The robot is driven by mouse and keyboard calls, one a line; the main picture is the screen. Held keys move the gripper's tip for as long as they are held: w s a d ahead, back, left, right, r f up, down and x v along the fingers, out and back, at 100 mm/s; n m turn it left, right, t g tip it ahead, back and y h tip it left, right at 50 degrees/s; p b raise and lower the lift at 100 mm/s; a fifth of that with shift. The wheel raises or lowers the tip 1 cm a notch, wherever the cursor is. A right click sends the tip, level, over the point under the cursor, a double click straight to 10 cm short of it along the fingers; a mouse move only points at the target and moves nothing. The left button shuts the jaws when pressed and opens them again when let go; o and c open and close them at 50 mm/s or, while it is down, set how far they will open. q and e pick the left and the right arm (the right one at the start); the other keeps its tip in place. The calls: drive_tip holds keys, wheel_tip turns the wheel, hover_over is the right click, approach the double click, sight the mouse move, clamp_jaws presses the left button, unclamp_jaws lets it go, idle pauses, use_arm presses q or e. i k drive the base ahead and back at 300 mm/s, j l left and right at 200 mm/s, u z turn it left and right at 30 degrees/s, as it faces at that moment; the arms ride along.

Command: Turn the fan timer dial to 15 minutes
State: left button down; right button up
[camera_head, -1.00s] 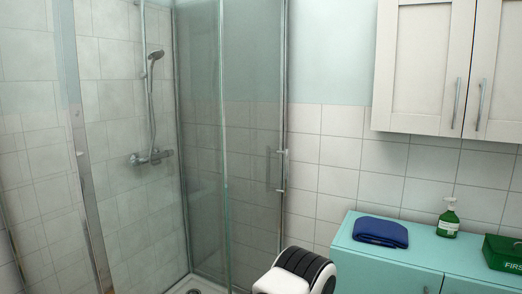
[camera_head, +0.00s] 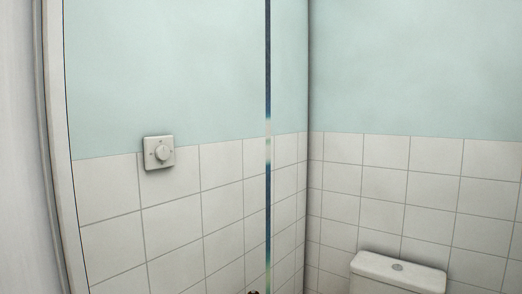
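The fan timer dial (camera_head: 162,153) is a small round white knob on a square white wall plate (camera_head: 151,163). It sits on the left wall, where the white tiles meet the pale blue-green paint. The knob's setting and any minute marks are too small to read. Neither of my grippers is in view, and nothing touches the dial.
A white toilet cistern (camera_head: 370,263) with a round button stands at the lower right against the back wall. A narrow upright strip with a shiny look (camera_head: 268,200) runs down the left wall, right of the dial. A white frame edge (camera_head: 58,190) stands at the far left.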

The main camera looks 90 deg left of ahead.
sight(162, 152)
drive_tip(key=u, duration=3.35)
